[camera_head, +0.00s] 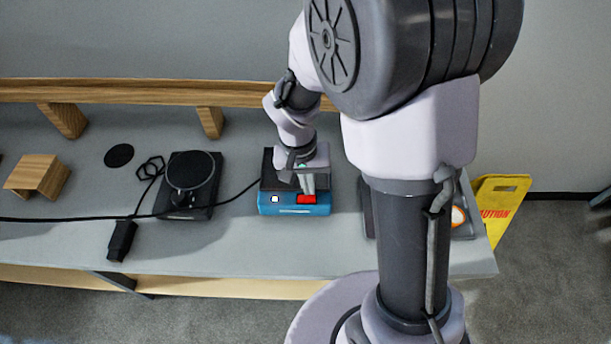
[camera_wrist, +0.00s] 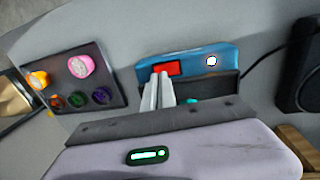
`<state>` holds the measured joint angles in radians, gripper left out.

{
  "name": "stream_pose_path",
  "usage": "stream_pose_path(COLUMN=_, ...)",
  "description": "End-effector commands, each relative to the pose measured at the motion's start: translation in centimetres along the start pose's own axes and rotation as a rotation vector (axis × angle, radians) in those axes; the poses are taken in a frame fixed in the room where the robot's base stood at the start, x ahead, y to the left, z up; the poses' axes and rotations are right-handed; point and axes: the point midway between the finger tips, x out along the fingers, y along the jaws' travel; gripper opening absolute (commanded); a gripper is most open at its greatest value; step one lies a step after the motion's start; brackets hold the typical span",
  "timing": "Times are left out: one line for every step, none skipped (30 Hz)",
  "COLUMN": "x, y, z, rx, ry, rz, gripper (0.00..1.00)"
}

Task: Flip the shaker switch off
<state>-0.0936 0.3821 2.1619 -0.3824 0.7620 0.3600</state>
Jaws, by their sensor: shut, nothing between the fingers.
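The shaker looks to be the blue-fronted device with a dark top (camera_head: 267,203) on the bench. Its red switch (camera_head: 307,199) is on the right of the blue front, with a small white light (camera_head: 275,199) to its left. In the wrist view the red switch (camera_wrist: 167,69) and the lit round light (camera_wrist: 211,61) show on the blue face. My gripper (camera_head: 308,186) is shut and empty, its fingertips right at the red switch. In the wrist view the fingers (camera_wrist: 158,84) end just below the switch; I cannot tell whether they touch it. Which way the switch is tipped is unclear.
A black device with a round plate (camera_head: 191,170) stands to the left, with a cable and a black plug (camera_head: 122,240). A wooden block (camera_head: 38,176) is farther left. A dark tray with coloured round pieces (camera_wrist: 85,80) lies beside the shaker. A yellow caution sign (camera_head: 499,205) stands past the bench end.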

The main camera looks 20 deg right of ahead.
Motion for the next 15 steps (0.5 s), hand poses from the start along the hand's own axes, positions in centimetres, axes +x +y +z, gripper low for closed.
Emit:
stream_pose_path(x=1.2, y=0.0, z=0.0, rx=0.000, ry=0.000, rz=0.000, gripper=0.00)
stream_pose_path(x=1.5, y=0.0, z=0.0, rx=0.000, ry=0.000, rz=0.000, gripper=0.00)
stream_pose_path(x=2.0, y=0.0, z=0.0, rx=0.000, ry=0.000, rz=0.000, gripper=0.00)
stream_pose_path(x=2.2, y=0.0, z=0.0, rx=0.000, ry=0.000, rz=0.000, gripper=0.00)
stream_pose_path(x=2.5, y=0.0, z=0.0, rx=0.000, ry=0.000, rz=0.000, gripper=0.00)
stream_pose_path(x=2.7, y=0.0, z=0.0, rx=0.000, ry=0.001, rz=0.000, gripper=0.00)
stream_pose_path(x=2.8, y=0.0, z=0.0, rx=0.000, ry=0.001, rz=0.000, gripper=0.00)
stream_pose_path(x=2.9, y=0.0, z=0.0, rx=0.000, ry=0.001, rz=-0.001, gripper=0.00)
stream_pose_path(x=2.9, y=0.0, z=0.0, rx=0.000, ry=0.001, rz=-0.001, gripper=0.00)
stream_pose_path(x=2.9, y=0.0, z=0.0, rx=0.000, ry=0.001, rz=-0.001, gripper=0.00)
stream_pose_path(x=2.9, y=0.0, z=0.0, rx=0.000, ry=0.001, rz=-0.001, gripper=0.00)
stream_pose_path(x=2.9, y=0.0, z=0.0, rx=0.000, ry=0.001, rz=-0.001, gripper=0.00)
stream_pose_path(x=2.8, y=0.0, z=0.0, rx=0.000, ry=0.001, rz=-0.001, gripper=0.00)
stream_pose_path(x=2.8, y=0.0, z=0.0, rx=0.000, ry=0.001, rz=-0.001, gripper=0.00)
stream_pose_path(x=2.8, y=0.0, z=0.0, rx=0.000, ry=0.001, rz=-0.001, gripper=0.00)
